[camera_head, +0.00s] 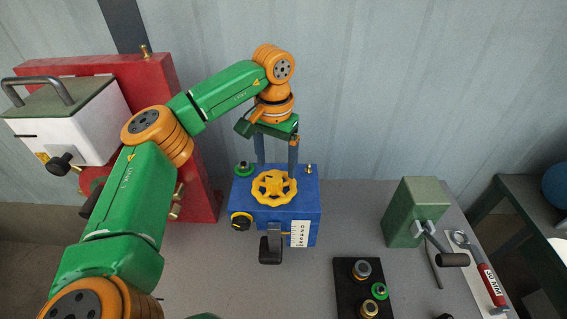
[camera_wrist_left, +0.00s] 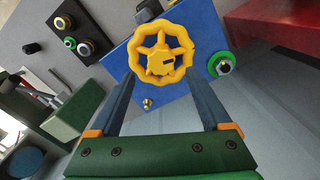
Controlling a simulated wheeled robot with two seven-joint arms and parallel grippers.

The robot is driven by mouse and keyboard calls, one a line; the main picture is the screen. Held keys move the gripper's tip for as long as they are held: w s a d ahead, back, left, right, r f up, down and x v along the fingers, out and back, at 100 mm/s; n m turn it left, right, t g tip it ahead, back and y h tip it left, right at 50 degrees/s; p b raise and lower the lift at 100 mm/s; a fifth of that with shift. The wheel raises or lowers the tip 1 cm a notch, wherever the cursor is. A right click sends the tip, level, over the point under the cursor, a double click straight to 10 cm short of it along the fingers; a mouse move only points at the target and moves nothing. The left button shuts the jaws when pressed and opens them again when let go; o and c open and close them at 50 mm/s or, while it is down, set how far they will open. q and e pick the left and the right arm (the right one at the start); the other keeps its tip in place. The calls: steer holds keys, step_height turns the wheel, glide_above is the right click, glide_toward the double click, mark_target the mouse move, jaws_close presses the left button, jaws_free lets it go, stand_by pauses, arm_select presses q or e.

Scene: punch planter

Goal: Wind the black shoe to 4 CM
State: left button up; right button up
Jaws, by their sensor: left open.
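The yellow handwheel (camera_head: 274,187) lies flat on top of the blue box (camera_head: 307,190). It also shows in the wrist view (camera_wrist_left: 161,54), between and beyond my finger ends. The black shoe (camera_head: 270,249) is at the front of the box, beside a white scale plate (camera_head: 300,233) whose small figures I cannot read surely. My left gripper (camera_head: 276,168) points down over the wheel, its two blue-grey fingers apart and nothing held between them. In the wrist view the left gripper (camera_wrist_left: 162,80) is open towards the wheel; whether the fingertips touch it I cannot tell. My right gripper is not in view.
A yellow-black knob (camera_head: 241,221) and a green knob (camera_head: 244,168) sit on the box's left side. A red frame (camera_head: 205,165) with a white press stands left. A green block with a handle (camera_head: 411,213) and a black plate with several knobs (camera_head: 345,290) stand right.

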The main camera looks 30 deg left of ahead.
mark_target(274, 177)
arm_select(q)
steer(key=shift+s+a+f+p, duration=0.1)
steer(key=shift+s+f+p, duration=0.3)
steer(key=shift+s+f, duration=0.65)
steer(key=shift+w+f, duration=0.45)
steer(key=shift+f, duration=0.3)
steer(key=shift+w+f, duration=0.15)
steer(key=shift+w, duration=0.3)
steer(key=shift+c, duration=0.4)
steer(key=shift+s, duration=0.2)
steer(key=c, duration=0.7)
jaws_close()
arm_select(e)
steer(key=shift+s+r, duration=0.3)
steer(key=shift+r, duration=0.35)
arm_select(q)
steer(key=shift+n, duration=0.4)
